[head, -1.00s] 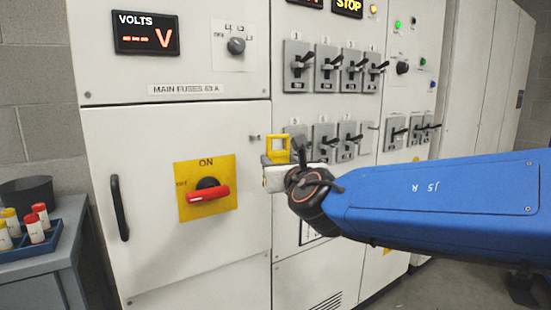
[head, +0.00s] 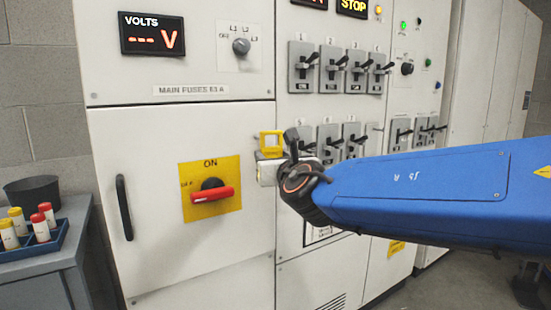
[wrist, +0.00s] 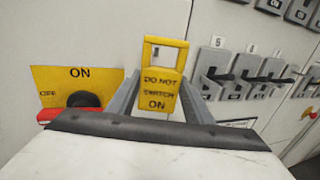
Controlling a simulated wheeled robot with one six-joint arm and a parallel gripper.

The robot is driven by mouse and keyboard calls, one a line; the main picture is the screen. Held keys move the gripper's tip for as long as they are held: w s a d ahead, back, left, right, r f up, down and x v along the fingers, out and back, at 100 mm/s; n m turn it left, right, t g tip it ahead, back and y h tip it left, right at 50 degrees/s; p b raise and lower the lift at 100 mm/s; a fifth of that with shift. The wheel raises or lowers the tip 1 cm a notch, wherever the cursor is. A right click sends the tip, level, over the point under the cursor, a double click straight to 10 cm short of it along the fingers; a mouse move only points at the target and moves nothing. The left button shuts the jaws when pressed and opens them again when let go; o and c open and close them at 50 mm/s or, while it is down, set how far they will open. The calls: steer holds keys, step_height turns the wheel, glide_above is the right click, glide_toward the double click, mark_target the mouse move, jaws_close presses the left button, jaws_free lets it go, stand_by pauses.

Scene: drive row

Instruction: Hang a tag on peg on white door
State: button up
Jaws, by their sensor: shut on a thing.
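My gripper (head: 268,157) is shut on a yellow tag (head: 271,138) in front of the right edge of the white door (head: 140,150). In the wrist view the tag (wrist: 160,85) stands upright between my grey fingers (wrist: 158,108). It reads DO NOT SWITCH ON and has a square opening at its top. The peg is not clearly visible; the tag seems to cover its place on the door. A small dark mark shows through the opening, but I cannot tell whether it is the peg or whether the tag is around it.
A red rotary switch (head: 212,194) on a yellow plate and a black handle (head: 124,207) stand out from the door. Several lever breakers (head: 353,71) are to the right. A grey cart (head: 58,265) with a blue tray of capped bottles is at lower left.

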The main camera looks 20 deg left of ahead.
steer(key=shift+w+a+f, duration=0.15)
steer(key=shift+w+a, duration=0.65)
steer(key=shift+a, duration=0.15)
steer(key=shift+w+a+f, duration=0.1)
steer(key=shift+w+a, duration=0.7)
steer(key=shift+a, duration=0.1)
steer(key=shift+w+a+f, duration=0.4)
steer(key=shift+a+f, duration=0.05)
steer(key=shift+f, duration=0.05)
steer(key=o, duration=1.1)
steer(key=shift+s, duration=0.15)
